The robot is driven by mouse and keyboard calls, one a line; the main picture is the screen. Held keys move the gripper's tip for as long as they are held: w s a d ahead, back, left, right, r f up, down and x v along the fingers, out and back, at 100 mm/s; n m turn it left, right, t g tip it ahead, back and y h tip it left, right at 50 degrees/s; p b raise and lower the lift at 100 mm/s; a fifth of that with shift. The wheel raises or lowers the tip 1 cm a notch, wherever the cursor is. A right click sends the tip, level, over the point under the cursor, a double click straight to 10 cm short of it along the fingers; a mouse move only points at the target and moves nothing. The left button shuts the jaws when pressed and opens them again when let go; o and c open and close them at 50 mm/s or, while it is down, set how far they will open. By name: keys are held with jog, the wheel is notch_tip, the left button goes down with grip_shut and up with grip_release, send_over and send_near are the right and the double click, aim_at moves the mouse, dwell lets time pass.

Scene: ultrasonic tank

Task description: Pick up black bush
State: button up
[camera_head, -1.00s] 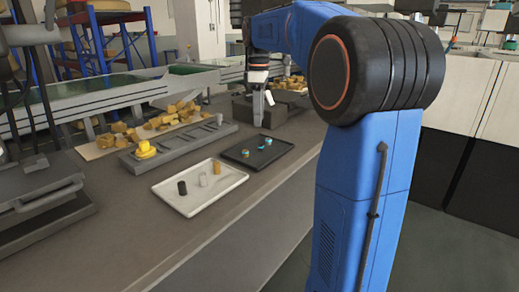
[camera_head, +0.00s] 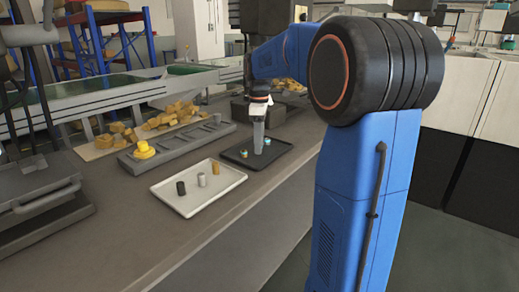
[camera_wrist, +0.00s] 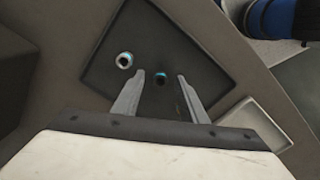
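The black bush (camera_head: 181,188) stands upright in the white tray (camera_head: 213,205), at its left end. A white bush (camera_head: 202,180) and a brown-gold bush (camera_head: 216,168) stand in the same tray. My gripper (camera_head: 258,150) is over the black tray (camera_head: 236,154), beyond the white tray and up to the right of the black bush. In the wrist view my gripper (camera_wrist: 160,84) has its two fingers apart with nothing held. The black bush is not visible in the wrist view.
A grey fixture with a yellow piece (camera_head: 144,149) stands left of the trays. Several yellow blocks (camera_head: 165,118) lie behind it. A dark box (camera_head: 270,114) stands behind my gripper. The bench (camera_head: 122,215) is clear in front of the white tray.

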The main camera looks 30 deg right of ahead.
jog(key=shift+c, duration=0.3)
grip_shut()
jog(key=shift+r, duration=0.1)
